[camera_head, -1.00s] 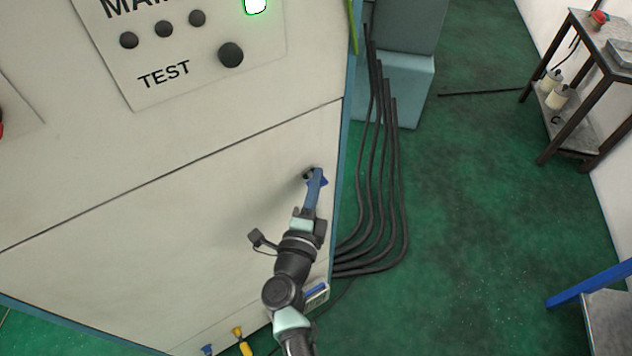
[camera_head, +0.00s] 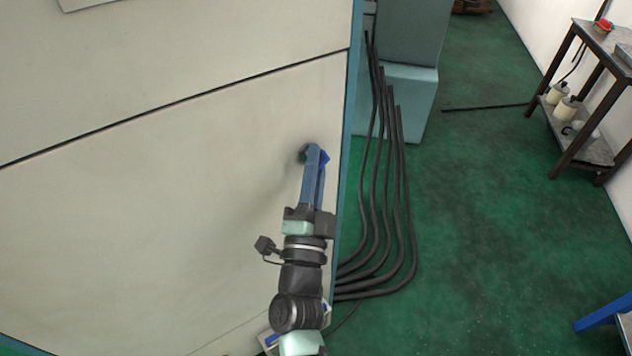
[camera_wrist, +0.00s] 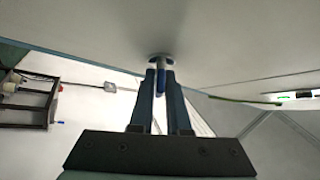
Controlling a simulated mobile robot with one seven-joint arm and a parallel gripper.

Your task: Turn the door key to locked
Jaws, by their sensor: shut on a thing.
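The door key shows in the wrist view as a blue piece (camera_wrist: 160,84) standing out from a round grey lock (camera_wrist: 160,58) on the pale cabinet door. My gripper (camera_wrist: 160,78) is shut on the key, with one finger on each side of it. In the head view my gripper (camera_head: 316,156) reaches the door (camera_head: 180,210) near its right edge. The fingers hide most of the key and the lock in the head view, so I cannot tell the key's angle well.
Several black cables (camera_head: 385,200) hang down just right of the cabinet's edge. A blue-grey box (camera_head: 400,95) stands behind them. A dark metal table (camera_head: 590,130) stands at the far right by the wall. The green floor (camera_head: 490,220) between is mostly clear.

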